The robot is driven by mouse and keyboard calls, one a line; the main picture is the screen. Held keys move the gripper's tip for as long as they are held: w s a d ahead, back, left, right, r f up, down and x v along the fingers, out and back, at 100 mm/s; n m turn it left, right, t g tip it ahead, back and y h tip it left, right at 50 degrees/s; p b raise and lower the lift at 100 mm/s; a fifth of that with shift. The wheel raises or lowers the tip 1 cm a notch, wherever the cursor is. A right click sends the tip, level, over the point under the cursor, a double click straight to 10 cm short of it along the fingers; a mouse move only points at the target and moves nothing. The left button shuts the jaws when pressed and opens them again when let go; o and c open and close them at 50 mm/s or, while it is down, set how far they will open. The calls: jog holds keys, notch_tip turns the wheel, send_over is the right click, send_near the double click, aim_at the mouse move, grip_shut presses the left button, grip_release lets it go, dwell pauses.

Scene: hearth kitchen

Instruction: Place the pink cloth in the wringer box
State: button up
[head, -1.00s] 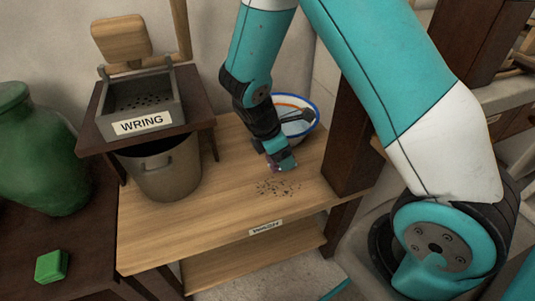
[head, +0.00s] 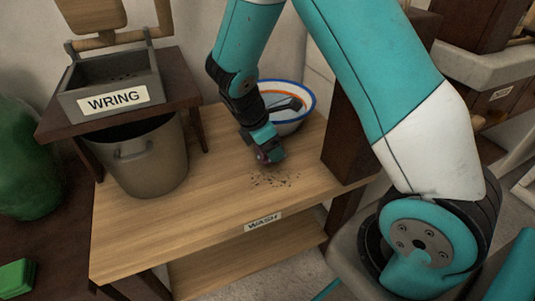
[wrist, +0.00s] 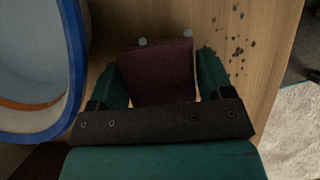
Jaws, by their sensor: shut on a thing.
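My gripper (head: 268,153) is shut on a dark pink cloth (wrist: 157,72), low over the wooden bench near its dark specks. In the wrist view the cloth sits between the two teal fingers; in the head view only a small bit of it shows. The wringer box (head: 110,92) is a grey open-topped box labelled WRING. It stands on a dark wooden stand to the left of my gripper, with a wooden paddle raised behind it.
A white basin with a blue rim (head: 313,108) stands behind my gripper. A grey bucket (head: 148,165) is under the wringer stand. Dark specks (head: 273,179) lie on the bench (head: 180,225). A green jar (head: 25,165) and a green block (head: 16,277) are at left. A dark post (head: 348,140) rises at right.

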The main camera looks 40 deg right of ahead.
jog(key=shift+w+d+f+b, duration=0.1)
jog(key=shift+w+f+b, duration=0.1)
jog(key=shift+f+b, duration=0.4)
jog(key=shift+w+f, duration=0.15)
jog(key=shift+r, duration=0.2)
jog(key=shift+f, duration=0.15)
jog(key=o, duration=0.8)
